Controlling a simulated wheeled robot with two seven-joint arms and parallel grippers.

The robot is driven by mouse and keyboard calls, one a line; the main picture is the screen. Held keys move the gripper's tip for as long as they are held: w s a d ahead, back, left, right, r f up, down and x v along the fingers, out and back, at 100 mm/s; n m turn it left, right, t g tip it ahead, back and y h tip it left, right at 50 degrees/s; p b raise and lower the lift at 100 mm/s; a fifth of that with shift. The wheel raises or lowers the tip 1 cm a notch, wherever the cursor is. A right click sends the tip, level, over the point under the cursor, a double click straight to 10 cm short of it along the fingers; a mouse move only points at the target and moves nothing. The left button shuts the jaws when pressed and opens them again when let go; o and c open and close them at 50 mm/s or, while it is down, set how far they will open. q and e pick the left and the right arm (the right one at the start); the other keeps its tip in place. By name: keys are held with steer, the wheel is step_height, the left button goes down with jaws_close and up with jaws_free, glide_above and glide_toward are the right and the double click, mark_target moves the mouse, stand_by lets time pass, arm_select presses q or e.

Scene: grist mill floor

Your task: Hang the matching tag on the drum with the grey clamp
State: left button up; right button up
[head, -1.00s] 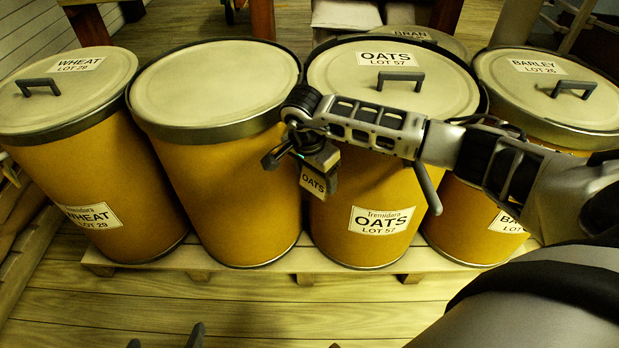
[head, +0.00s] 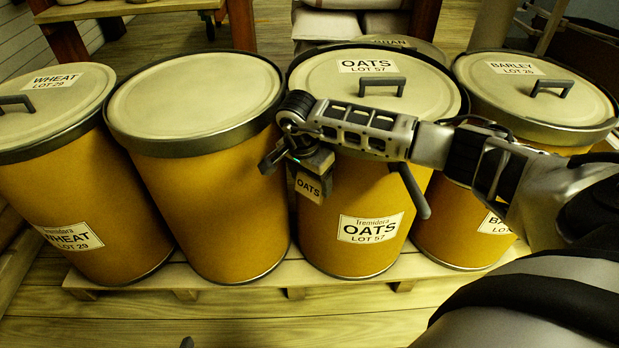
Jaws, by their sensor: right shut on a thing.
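My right gripper (head: 287,155) is shut on a small tag (head: 308,188) that reads OATS. The tag hangs below the jaws, in front of the left side of the oats drum (head: 345,255), which is labelled OATS LOT 57. I cannot tell whether the tag touches the drum. A grey lever (head: 414,190), perhaps the clamp, slants down at that drum's front right, its top hidden by my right arm. Only a dark tip of what looks like my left gripper (head: 187,342) shows at the bottom edge.
A wheat drum (head: 95,195) and an unlabelled drum (head: 215,210) stand to the left, a barley drum (head: 450,225) to the right, all on a low pallet (head: 230,283). Another lidded drum (head: 425,46) and pale sacks (head: 335,22) are behind. The floor (head: 270,322) in front is clear.

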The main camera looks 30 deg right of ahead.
arm_select(q)
steer(key=shift+s+f, duration=0.1)
steer(key=shift+f, duration=0.05)
steer(key=shift+f, duration=0.1)
arm_select(e)
steer(key=o, duration=1.1)
steer(key=shift+c, duration=0.2)
steer(key=shift+r, duration=0.1)
steer(key=r, duration=0.2)
steer(key=a+r+p, duration=0.1)
steer(key=r, duration=0.4)
steer(key=shift+s+a+r+p, duration=0.15)
steer(key=shift+r+p, duration=0.1)
steer(key=shift+p, duration=0.15)
arm_select(q)
steer(key=r, duration=0.1)
steer(key=a+r+p, duration=0.1)
steer(key=r, duration=0.1)
steer(key=shift+s+a+y, duration=0.15)
steer(key=shift+s+y, duration=0.15)
steer(key=shift+s, duration=0.05)
arm_select(e)
step_height(320, 180, up, 8)
steer(key=a, duration=0.1)
steer(key=shift+s+a, duration=0.25)
